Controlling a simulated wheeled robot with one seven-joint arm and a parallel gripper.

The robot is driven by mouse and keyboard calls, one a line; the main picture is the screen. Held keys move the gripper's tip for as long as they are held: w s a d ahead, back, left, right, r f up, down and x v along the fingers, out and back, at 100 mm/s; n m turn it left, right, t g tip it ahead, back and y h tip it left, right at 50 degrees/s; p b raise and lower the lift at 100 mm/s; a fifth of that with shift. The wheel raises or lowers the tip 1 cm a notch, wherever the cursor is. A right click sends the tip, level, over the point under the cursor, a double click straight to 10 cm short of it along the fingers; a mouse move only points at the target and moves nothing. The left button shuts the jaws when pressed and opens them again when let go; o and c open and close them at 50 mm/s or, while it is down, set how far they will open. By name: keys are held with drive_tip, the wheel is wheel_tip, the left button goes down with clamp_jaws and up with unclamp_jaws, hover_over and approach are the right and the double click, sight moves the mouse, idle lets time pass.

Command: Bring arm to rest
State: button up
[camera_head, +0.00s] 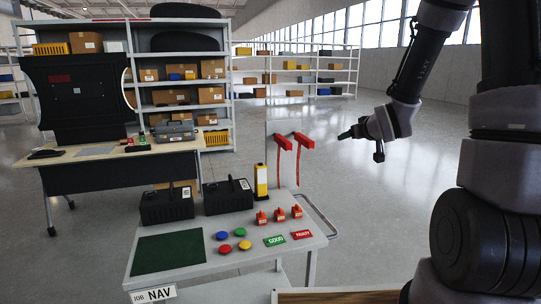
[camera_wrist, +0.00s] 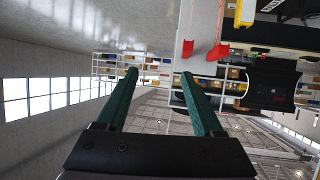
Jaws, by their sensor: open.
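My gripper (camera_head: 347,134) is at the right of the head view, held in the air at the end of my bent arm. It is to the right of the white cart (camera_head: 190,277) and touches nothing that I can see. In the wrist view, the two green fingers of my gripper (camera_wrist: 158,78) stand apart with nothing between them.
The cart carries two black boxes (camera_head: 166,205), a yellow device (camera_head: 261,181), small red items and coloured discs. Two red hooks (camera_head: 283,143) stand at its back. A desk (camera_head: 120,172) with a large dark screen is at left. The floor behind my gripper is clear.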

drive_tip(key=s+d+r+m+g+h, duration=0.2)
drive_tip(key=s+r+m+g, duration=0.15)
drive_tip(key=s+r, duration=0.8)
drive_tip(key=s+a+r+m+g+y, duration=0.1)
drive_tip(key=s+a+r, duration=0.1)
drive_tip(key=s, duration=0.6)
drive_tip(key=s+a+r+m+g+y, duration=0.1)
drive_tip(key=s+r, duration=0.1)
drive_tip(key=s, duration=0.7)
drive_tip(key=shift+s+a+r+y, duration=0.2)
drive_tip(key=shift+a+y, duration=0.1)
drive_tip(key=shift+a, duration=0.1)
